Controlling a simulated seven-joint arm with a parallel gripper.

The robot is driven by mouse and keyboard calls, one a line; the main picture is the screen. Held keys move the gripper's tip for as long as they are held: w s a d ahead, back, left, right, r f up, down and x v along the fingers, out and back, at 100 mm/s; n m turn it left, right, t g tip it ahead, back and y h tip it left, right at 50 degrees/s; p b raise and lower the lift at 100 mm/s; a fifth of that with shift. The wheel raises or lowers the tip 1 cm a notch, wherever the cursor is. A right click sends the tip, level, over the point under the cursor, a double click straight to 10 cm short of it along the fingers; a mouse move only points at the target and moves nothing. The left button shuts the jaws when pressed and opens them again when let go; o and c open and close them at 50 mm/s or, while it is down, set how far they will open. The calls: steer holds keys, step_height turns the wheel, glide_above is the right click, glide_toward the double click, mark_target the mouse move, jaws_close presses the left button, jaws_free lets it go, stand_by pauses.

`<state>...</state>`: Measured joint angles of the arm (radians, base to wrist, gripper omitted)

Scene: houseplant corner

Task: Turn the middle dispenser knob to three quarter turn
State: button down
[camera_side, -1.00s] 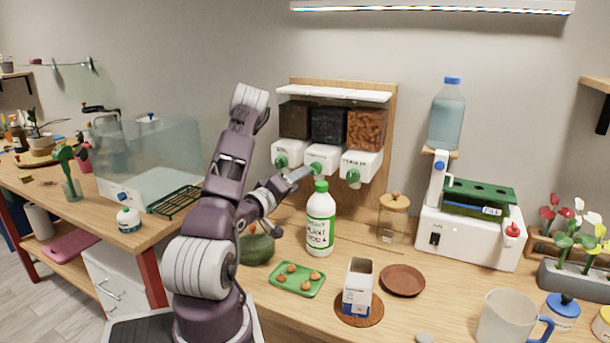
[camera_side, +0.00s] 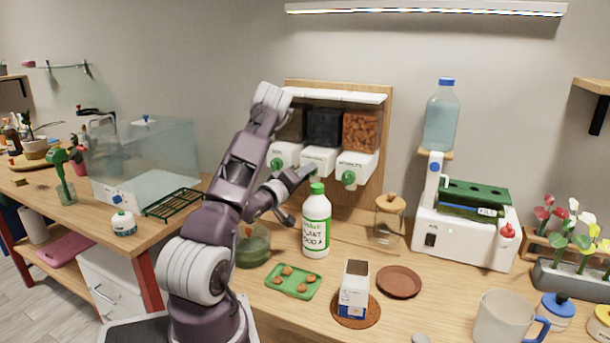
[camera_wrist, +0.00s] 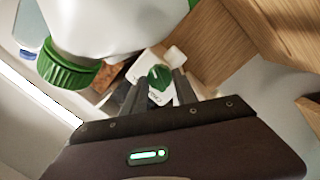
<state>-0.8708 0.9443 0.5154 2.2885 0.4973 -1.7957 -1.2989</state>
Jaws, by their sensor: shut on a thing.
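The dispenser with three bins hangs on a wooden board at the back. Its middle bin (camera_side: 324,128) holds dark material above a white spout (camera_side: 317,158). My gripper (camera_side: 309,171) reaches this spout from the front left and covers most of the middle knob in the side view. In the wrist view, the green middle knob (camera_wrist: 160,76) shows between the two fingers of my gripper (camera_wrist: 159,84), which is shut on it. How far the knob is turned cannot be told. The left knob (camera_side: 277,163) and right knob (camera_side: 348,178) are green and untouched.
A plant food bottle (camera_side: 317,230) stands just below my gripper; its green cap (camera_wrist: 68,70) looms close in the wrist view. A glass jar (camera_side: 388,225) and white machine (camera_side: 463,240) stand to the right. A green tray (camera_side: 293,291) lies in front.

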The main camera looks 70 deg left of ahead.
steer(key=m, duration=0.4)
steer(key=shift+r+m, duration=0.1)
steer(key=shift+m, duration=0.2)
steer(key=c, duration=1)
jaws_free()
steer(key=shift+o, duration=0.2)
steer(key=shift+s+d, duration=0.1)
steer(key=v, duration=0.7)
steer(key=shift+r, duration=0.15)
